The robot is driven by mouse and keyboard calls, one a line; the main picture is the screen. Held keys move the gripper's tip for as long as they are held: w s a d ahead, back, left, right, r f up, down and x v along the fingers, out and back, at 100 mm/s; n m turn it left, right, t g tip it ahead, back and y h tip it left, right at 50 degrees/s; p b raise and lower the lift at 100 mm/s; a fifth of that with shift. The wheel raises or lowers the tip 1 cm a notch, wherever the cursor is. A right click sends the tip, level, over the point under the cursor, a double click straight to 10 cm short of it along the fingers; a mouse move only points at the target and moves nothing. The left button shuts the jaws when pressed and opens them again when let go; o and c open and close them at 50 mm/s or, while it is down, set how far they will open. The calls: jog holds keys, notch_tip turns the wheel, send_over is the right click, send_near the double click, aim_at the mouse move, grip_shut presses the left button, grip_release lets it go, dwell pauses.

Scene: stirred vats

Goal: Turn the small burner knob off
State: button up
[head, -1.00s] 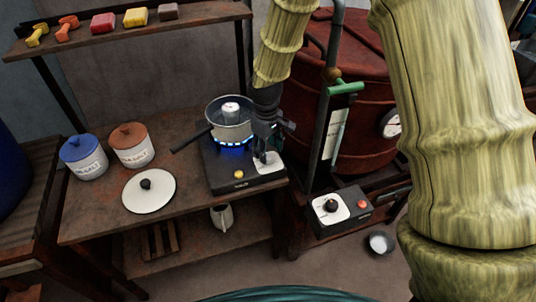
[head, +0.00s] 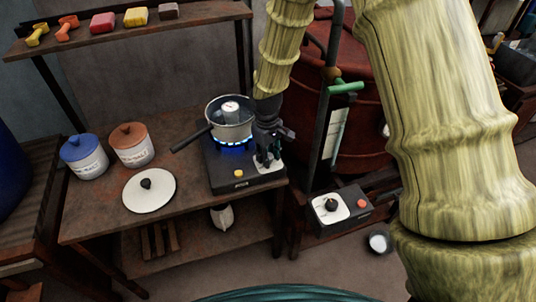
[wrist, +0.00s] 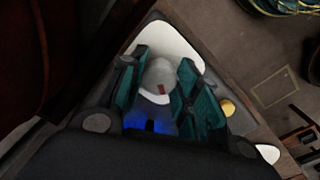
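The burner (head: 220,180) is a dark box on the bench with a ring of blue flame lit under a pot. Its small knob (wrist: 161,78) is grey and rounded with a red mark, on a white plate (wrist: 178,42) at the burner's front right corner. My gripper (head: 266,163) points down over that plate and hides the knob in the head view. In the wrist view its teal-padded fingers (wrist: 165,92) stand apart, one on each side of the knob. I cannot tell whether the pads touch it.
The pot (head: 230,122) stands close to my gripper, its handle pointing left. A yellow button (head: 239,173) is left of the plate. A white lid (head: 150,192) and two jars stand further left. A second control box (head: 342,207) is at the lower right, by a red vat (head: 355,120).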

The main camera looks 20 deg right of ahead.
jog(key=shift+r+m, duration=0.1)
jog(key=shift+m, duration=0.2)
jog(key=shift+m+p, duration=0.5)
jog(key=shift+p, duration=0.15)
jog(key=m+p, duration=0.2)
jog(key=m, duration=0.1)
jog(key=shift+r, duration=0.1)
jog(key=m+p, duration=0.1)
jog(key=m, duration=0.2)
jog(key=shift+w+m+p, duration=0.1)
jog(key=shift+m+p, duration=0.2)
jog(key=shift+m, duration=0.1)
jog(key=shift+m+p, duration=0.65)
jog(key=shift+m, duration=1.05)
jog(key=o, duration=1)
